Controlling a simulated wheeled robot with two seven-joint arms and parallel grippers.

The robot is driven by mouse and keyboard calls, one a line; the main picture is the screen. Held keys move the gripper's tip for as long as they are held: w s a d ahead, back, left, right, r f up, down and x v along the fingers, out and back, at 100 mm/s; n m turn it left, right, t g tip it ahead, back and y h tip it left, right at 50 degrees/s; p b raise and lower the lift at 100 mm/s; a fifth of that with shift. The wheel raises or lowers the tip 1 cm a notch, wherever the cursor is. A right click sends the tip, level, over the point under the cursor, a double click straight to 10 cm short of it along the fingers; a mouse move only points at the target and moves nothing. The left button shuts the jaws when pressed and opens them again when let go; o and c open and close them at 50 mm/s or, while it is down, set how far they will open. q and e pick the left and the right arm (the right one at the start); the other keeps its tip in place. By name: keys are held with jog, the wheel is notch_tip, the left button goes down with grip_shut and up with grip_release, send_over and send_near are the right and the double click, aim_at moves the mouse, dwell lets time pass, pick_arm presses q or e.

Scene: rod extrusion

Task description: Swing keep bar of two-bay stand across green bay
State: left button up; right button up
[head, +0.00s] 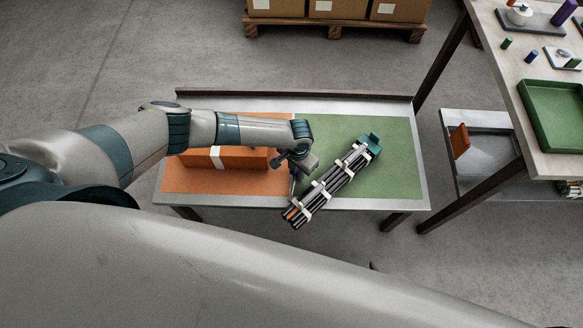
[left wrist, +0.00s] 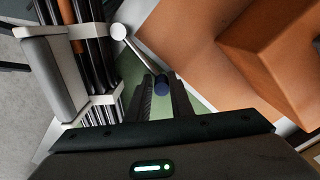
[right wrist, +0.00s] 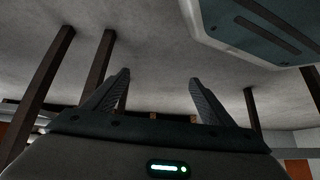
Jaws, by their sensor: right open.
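The two-bay stand (head: 250,104) has an orange bay (head: 180,182) on the left and a green bay (head: 395,150) on the right. The keep bar is a thin metal rod (left wrist: 138,53) with a pale round end and a dark blue knob. It lies near the line between the bays. My left gripper (head: 294,172) is there, its fingers (left wrist: 163,78) close together around the blue knob, apparently shut on it. A strapped bundle of dark rods (head: 328,185) with a teal end lies slantwise over the green bay. My right gripper (right wrist: 160,76) is open and empty.
An orange box (head: 250,158) with a white band sits in the orange bay, partly hidden by my left arm. A taller workbench (head: 545,155) with a green tray (head: 555,110) stands at right. Cartons on a pallet (head: 335,26) are behind.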

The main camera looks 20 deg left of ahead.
pick_arm(q)
jog(key=shift+d, duration=0.7)
pick_arm(e)
jog(key=shift+w+d+r, duration=0.15)
jog(key=shift+w+d, duration=0.05)
jog(key=shift+w, duration=0.25)
jog(key=shift+w+d+r, duration=0.15)
jog(key=shift+w+d, duration=0.05)
jog(key=shift+w, duration=0.25)
jog(key=shift+s, duration=0.15)
pick_arm(q)
jog(key=shift+d, duration=0.2)
jog(key=shift+s+d, duration=0.15)
jog(key=shift+d, duration=0.5)
jog(key=shift+d+p, duration=0.15)
jog(key=shift+p, duration=0.2)
pick_arm(e)
jog(key=shift+s+a+r, duration=0.15)
jog(key=shift+a+r, duration=0.05)
jog(key=shift+a, duration=0.05)
